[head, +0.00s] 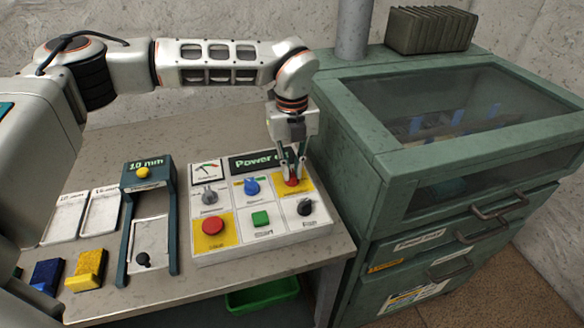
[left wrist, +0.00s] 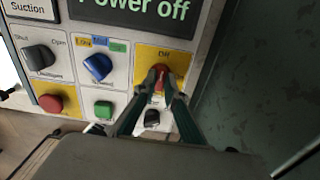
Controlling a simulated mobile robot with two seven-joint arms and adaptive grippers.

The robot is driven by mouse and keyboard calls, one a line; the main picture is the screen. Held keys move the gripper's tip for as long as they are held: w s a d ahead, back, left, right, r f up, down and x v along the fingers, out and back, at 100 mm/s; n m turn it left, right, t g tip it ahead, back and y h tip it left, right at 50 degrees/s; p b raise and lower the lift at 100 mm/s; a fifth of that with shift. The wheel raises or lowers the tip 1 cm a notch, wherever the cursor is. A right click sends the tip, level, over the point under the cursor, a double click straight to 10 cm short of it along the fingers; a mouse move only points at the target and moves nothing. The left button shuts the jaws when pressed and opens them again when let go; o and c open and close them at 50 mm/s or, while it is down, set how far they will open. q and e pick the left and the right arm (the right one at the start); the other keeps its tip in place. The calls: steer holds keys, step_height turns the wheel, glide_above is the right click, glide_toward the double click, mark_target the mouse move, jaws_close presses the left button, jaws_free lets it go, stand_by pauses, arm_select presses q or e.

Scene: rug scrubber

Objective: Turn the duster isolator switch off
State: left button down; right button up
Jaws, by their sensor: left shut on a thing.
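The control panel (head: 222,248) lies on the bench. At its top right is a red rotary switch (head: 293,183) on a yellow plate. In the left wrist view the red switch (left wrist: 160,77) sits under the word "Off". My left gripper (head: 291,177) points down from above and is shut on this switch, one finger on each side. The fingers (left wrist: 161,80) hide much of the knob, so its exact angle is hard to tell. The panel's display (left wrist: 135,10) reads "Power off" in green. My right gripper is not in view.
The panel also carries a grey knob (head: 210,196), a blue knob (head: 251,186), a red button (head: 213,226), a green button (head: 261,218) and a black knob (head: 305,207). A green cabinet (head: 345,150) stands close on the right. A "10 mm" fixture (head: 148,180) is on the left.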

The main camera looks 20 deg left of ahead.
mark_target(292, 173)
arm_select(q)
steer(key=shift+n, duration=0.3)
steer(key=c, duration=2.1)
jaws_free()
step_height(292, 173, up, 12)
